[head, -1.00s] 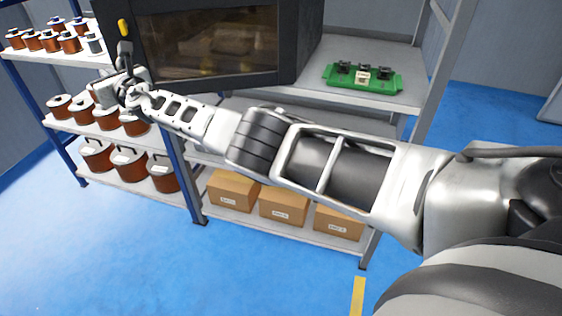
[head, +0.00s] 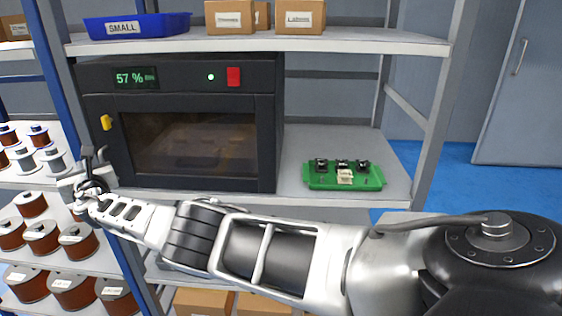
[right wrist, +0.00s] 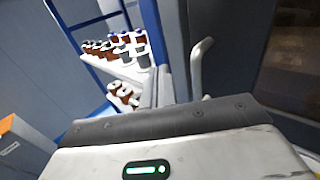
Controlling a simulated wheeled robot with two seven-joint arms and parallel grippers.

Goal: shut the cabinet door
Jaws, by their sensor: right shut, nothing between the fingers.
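The cabinet (head: 180,72) is a black box with a lit "57 %" display, standing on the grey shelf. Its door (head: 200,185) has a dark window and a yellow handle (head: 105,122) at the left edge. In the head view the door looks nearly flush with the front; I cannot tell if a small gap remains. My right gripper (head: 96,158) is shut and empty by the door's lower left corner, just below the handle. I cannot tell whether it touches the door. In the right wrist view, a dark panel (right wrist: 292,75) shows at the right. My left gripper is not in view.
A green tray (head: 318,182) with black parts sits right of the cabinet. A blue "SMALL" bin (head: 170,24) and small boxes stand on the shelf above. Shelves of copper spools (head: 42,238) lie at the left, close to my right gripper. Boxes (head: 205,302) are below.

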